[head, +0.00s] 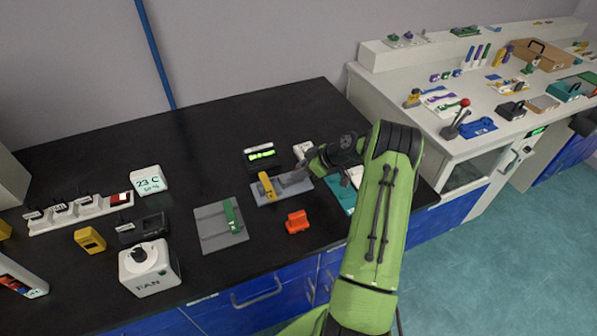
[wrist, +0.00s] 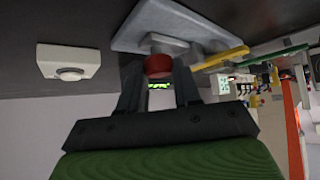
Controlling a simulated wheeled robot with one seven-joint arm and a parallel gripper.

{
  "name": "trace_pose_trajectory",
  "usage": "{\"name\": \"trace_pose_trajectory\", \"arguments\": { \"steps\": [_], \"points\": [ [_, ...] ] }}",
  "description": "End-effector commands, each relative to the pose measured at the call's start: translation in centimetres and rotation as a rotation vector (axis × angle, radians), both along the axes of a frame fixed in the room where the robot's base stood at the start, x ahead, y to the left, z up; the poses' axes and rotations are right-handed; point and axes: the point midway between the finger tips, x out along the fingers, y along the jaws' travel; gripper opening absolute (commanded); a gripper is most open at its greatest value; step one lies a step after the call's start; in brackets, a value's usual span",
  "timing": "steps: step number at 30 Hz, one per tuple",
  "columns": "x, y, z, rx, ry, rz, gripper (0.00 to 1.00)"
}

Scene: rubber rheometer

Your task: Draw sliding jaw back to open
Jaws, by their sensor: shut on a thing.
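A grey base plate (head: 268,196) lies on the black bench and carries a yellow bar (head: 266,187) at its left part. The plate (wrist: 200,22) and the yellow bar (wrist: 222,59) also show in the wrist view. A grey block (wrist: 160,43) on the plate bears a round red knob (wrist: 158,66); I take this block for the sliding jaw. My gripper (wrist: 158,80) has one finger on each side of the red knob and is shut on it. In the head view my gripper (head: 308,168) is at the plate's right end and hides the knob.
A display with green digits (head: 261,156) stands behind the plate. A red-orange block (head: 297,222) lies in front. A grey plate with a green bar (head: 231,216) lies to the left. A teal mat (head: 340,193) is close on the right, partly under my arm.

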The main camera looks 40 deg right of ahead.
Motion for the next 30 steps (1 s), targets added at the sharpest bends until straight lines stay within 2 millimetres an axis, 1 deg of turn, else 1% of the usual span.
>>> {"name": "trace_pose_trajectory", "arguments": {
  "steps": [1, 3, 6, 13, 16, 20, 27, 30],
  "points": [
    [-0.1, -0.5, 0.1, -0.009, 0.002, -0.011, 0.34],
    [-0.1, -0.5, 0.1, -0.009, 0.002, -0.011, 0.45],
    [-0.1, -0.4, 0.0, -0.007, 0.001, -0.008, 0.58],
    [-0.1, -0.3, 0.0, -0.005, 0.002, -0.006, 0.58],
    [-0.4, -0.6, 0.5, -0.006, 0.001, -0.008, 0.58],
    [-2.1, -1.6, 2.5, -0.008, 0.001, -0.011, 0.58],
    [-6.3, -4.1, 7.5, -0.009, 0.000, -0.012, 0.58],
    [-7.9, -5.0, 9.2, -0.009, 0.001, -0.011, 0.58]
  ]
}}
